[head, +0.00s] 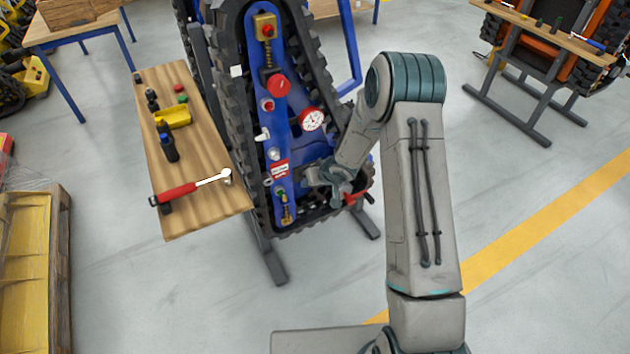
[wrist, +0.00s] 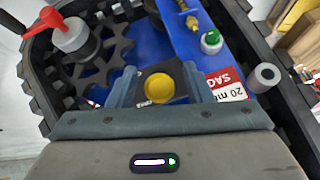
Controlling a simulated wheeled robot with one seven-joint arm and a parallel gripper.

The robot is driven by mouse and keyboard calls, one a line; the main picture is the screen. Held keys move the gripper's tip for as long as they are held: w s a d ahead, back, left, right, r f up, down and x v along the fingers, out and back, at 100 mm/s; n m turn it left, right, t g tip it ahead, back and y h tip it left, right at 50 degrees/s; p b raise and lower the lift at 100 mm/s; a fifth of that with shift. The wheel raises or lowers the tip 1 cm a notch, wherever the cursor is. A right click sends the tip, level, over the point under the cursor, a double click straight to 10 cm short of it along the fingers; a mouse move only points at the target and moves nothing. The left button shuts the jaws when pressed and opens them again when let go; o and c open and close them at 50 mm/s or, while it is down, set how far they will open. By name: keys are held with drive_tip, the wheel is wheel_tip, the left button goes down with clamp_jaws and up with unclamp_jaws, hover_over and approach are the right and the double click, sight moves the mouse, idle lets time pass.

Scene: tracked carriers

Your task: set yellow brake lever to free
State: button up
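A round yellow knob (wrist: 159,88), which looks like the end of the yellow brake lever, sits on a dark plate on the blue panel (wrist: 172,48) in the wrist view. My gripper (wrist: 159,84) has its two fingers apart, one on each side of the knob, with gaps visible between. The lever's shaft and its setting cannot be made out. In the head view, my gripper (head: 318,176) is at the lower right of the tracked carrier's blue side panel (head: 291,60); the yellow knob is hidden there.
A red handle (wrist: 47,19) on a pale cylinder, a green-capped fitting (wrist: 211,41), a red-white label (wrist: 226,84) and a grey post (wrist: 265,76) surround the gripper. A gauge (head: 312,120) is higher up. A wooden bench (head: 205,150) with tools stands left.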

drive_tip(key=p+v, duration=0.3)
drive_tip(key=v, duration=1)
drive_tip(key=shift+r, duration=0.4)
drive_tip(key=shift+s+d, duration=0.1)
